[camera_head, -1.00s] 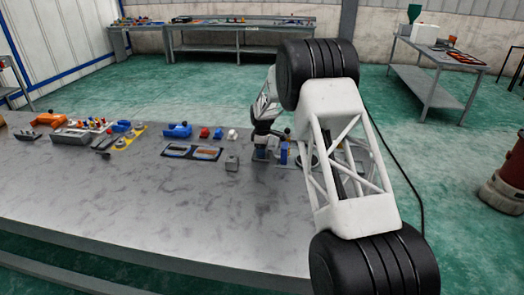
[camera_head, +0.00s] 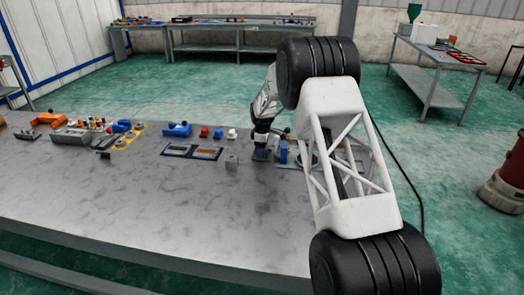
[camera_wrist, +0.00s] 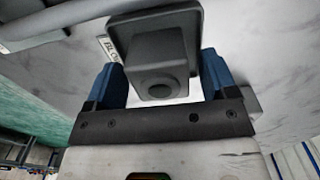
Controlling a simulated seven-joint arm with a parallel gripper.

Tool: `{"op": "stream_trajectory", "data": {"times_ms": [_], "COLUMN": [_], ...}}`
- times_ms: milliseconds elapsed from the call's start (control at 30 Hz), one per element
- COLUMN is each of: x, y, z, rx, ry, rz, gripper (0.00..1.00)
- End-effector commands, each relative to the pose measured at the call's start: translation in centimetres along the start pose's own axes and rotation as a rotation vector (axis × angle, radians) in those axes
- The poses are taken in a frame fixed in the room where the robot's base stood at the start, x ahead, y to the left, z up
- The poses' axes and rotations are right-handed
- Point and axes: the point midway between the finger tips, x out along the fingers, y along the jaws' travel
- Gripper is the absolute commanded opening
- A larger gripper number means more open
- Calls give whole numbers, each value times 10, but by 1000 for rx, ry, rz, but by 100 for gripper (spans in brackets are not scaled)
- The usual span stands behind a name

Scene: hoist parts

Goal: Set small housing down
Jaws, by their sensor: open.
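The part at my fingers, which I take to be the small housing (camera_wrist: 157,62), is a dark grey square block with a round recess and a wider flange. In the wrist view it sits between the two blue fingers of my gripper (camera_wrist: 160,78). In the head view my gripper (camera_head: 262,154) is low over the grey table (camera_head: 150,215), right of a small grey block (camera_head: 231,161). The housing cannot be made out there.
A blue upright part (camera_head: 284,152) is close on the right. The table's front is clear.

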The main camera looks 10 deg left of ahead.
Motion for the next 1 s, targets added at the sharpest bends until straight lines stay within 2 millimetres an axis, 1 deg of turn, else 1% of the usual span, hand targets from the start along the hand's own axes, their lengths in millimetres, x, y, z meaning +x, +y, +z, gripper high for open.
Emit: {"op": "stream_trajectory", "data": {"times_ms": [167, 500, 700, 833, 1000], "x": [-18, -72, -97, -108, -112], "y": [0, 0, 0, 0, 0], "z": [0, 0, 0, 0, 0], "rx": [0, 0, 0, 0, 0], "ry": [0, 0, 0, 0, 0], "rz": [1, 2, 0, -1, -1], "gripper": [78, 78, 78, 78, 78]}}
